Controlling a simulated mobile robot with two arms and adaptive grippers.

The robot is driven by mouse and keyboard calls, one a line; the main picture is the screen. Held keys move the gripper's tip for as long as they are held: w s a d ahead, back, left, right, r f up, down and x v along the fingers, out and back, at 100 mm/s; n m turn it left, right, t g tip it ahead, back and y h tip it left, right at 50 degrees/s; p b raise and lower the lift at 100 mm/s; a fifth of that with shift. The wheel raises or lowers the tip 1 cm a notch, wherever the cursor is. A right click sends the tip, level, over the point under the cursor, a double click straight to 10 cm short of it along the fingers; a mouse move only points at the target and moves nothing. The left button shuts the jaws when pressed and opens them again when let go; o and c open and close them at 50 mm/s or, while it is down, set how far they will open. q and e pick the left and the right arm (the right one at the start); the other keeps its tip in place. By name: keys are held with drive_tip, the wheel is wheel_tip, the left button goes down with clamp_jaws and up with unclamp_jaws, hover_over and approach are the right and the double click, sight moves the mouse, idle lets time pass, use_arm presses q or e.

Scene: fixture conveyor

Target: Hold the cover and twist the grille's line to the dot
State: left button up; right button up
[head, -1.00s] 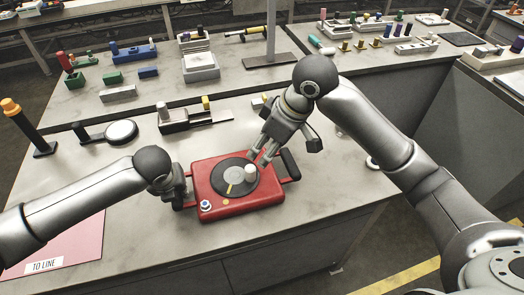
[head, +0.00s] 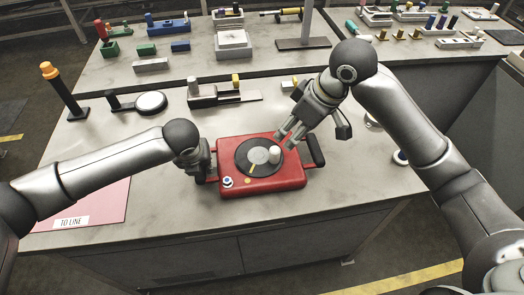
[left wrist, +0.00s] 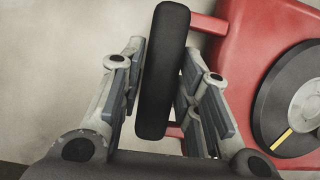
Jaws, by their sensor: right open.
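The red cover (head: 290,184) lies flat on the bench. Its round black grille (head: 243,151) carries a yellow line (head: 251,168) and a white knob (head: 274,154). A small yellow dot (head: 247,181) is on the red top near the line's outer end; exact alignment is too small to tell. My left gripper (head: 198,160) is at the cover's left handle. In the left wrist view its fingers close on both sides of the black handle (left wrist: 165,70). My right gripper (head: 284,140) is open above the grille's far right edge, close to the knob, apparently apart from it.
A blue-and-white button (head: 227,182) is on the cover's near left corner. A black post with an orange top (head: 62,88) and a round-headed tool (head: 150,103) stand at left. A pink "TO LINE" mat (head: 105,205) lies at front left. Fixtures (head: 210,97) sit behind the cover.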

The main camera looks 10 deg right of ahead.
use_arm(q)
drive_tip(key=o, duration=0.3)
drive_tip(key=shift+o, duration=0.2)
drive_tip(key=v, duration=1.2)
